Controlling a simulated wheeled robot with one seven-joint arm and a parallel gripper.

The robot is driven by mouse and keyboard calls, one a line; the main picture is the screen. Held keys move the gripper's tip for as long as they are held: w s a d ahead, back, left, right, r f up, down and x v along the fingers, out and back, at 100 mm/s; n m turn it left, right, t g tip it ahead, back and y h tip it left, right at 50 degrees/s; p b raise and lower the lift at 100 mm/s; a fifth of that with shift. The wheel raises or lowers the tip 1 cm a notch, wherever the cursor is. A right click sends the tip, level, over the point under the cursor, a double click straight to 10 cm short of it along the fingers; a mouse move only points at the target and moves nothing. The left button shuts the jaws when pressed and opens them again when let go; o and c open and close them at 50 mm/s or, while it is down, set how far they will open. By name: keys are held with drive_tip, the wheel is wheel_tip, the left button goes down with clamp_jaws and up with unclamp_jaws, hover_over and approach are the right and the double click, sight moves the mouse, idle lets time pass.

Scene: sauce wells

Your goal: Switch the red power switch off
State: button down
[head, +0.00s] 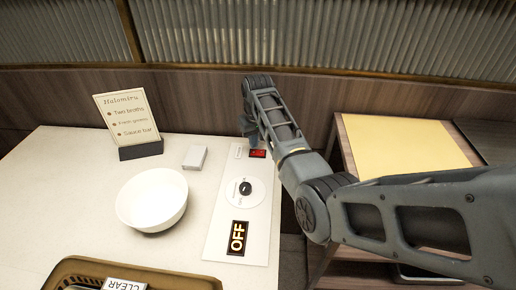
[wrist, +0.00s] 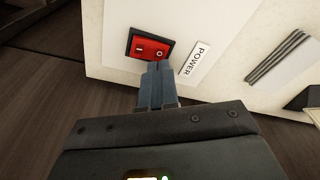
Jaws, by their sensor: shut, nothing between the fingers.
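The red power switch (wrist: 150,46) is a rocker in a black frame, marked I on its left and O on its right. A white POWER label (wrist: 195,58) is beside it. The switch also shows in the head view (head: 259,153) at the far end of the white panel. My gripper (wrist: 158,68) is shut and empty, its fingertips at the switch's lower edge near the O end. I cannot tell whether they touch it, or which side of the rocker is down. In the head view my gripper (head: 250,130) is partly hidden by my arm.
The panel (head: 215,240) has a dark knob (head: 245,188) and a display reading OFF (head: 237,238). A white bowl (head: 150,200), a small white box (head: 195,157), a menu card (head: 125,120) and a brown tray (head: 75,265) are on the table. A shelf (head: 400,145) stands at right.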

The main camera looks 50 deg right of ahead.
sight(254, 152)
wheel_tip(254, 152, up, 5)
drive_tip(key=p, duration=0.4)
drive_tip(key=shift+f, duration=0.1)
idle(0.5)
